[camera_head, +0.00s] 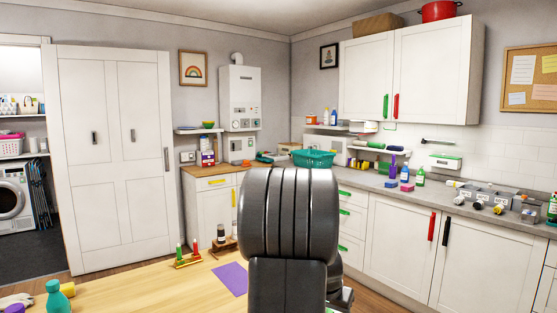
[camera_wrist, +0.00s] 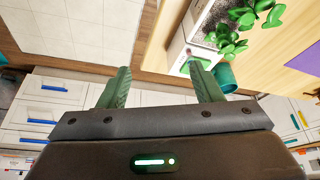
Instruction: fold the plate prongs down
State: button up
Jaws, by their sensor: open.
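I cannot make out any plate prongs, or a rack that clearly bears them, in either view. My gripper (camera_wrist: 160,68) shows in the wrist view with its two green fingers apart and nothing between them.
A teal basket (camera_head: 313,158) stands on the counter behind my arm. A wooden table (camera_head: 130,278) with a purple mat (camera_head: 230,279) and small toys lies in front. White base cabinets (camera_head: 400,230) line the right. A green plant (camera_wrist: 232,30) shows in the wrist view.

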jog(key=w+d+r+m+p, duration=0.1)
jog(key=d+r+p, duration=0.1)
jog(key=r, duration=0.1)
jog(key=w+d+r+m+p, duration=0.1)
jog(key=d+r, duration=0.2)
jog(key=r, duration=0.1)
jog(key=w+d+r+p, duration=0.2)
jog(key=r, duration=0.2)
jog(key=shift+d+r+m+g+h+p, duration=0.1)
jog(key=shift+d+m+g+h+p, duration=0.15)
jog(key=shift+m+g+h+p, duration=0.15)
jog(key=c, duration=1.1)
jog(key=d+r+m+p, duration=0.1)
jog(key=d+r, duration=0.1)
jog(key=w+d+r+m+p, duration=0.1)
jog(key=d+r, duration=0.1)
jog(key=r, duration=0.1)
jog(key=d+r+g+p, duration=0.1)
jog(key=d+r, duration=0.1)
jog(key=r, duration=0.1)
jog(key=shift+w+d+r+m+p, duration=0.2)
jog(key=shift+d+m+p, duration=0.15)
jog(key=shift+d+m, duration=0.05)
grip_shut()
jog(key=shift+d, duration=0.1)
jog(key=shift+d, duration=0.15)
